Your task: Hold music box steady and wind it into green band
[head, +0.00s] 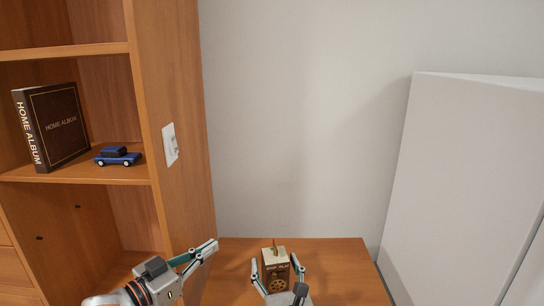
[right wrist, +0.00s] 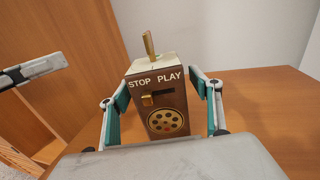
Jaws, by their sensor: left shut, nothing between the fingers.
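The music box (head: 276,268) is a small upright brown box with a cream top, on the wooden table. The right wrist view shows its front (right wrist: 180,95) with "STOP PLAY" lettering, a brass slider (right wrist: 147,100) at the left, and a round gold disc (right wrist: 165,121). A brass winding key (right wrist: 149,44) stands up from its top. No green band can be made out. My right gripper (right wrist: 160,88) has one teal-padded finger against each side of the box. My left gripper (head: 212,246) is shut and empty, left of the box and apart from it.
A wooden shelf unit (head: 170,220) rises at the left, holding a home album (head: 52,126) and a blue toy car (head: 117,156). A wall switch (head: 170,144) is on its side. A large white panel (head: 465,170) stands right. The tabletop (head: 345,275) right of the box is clear.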

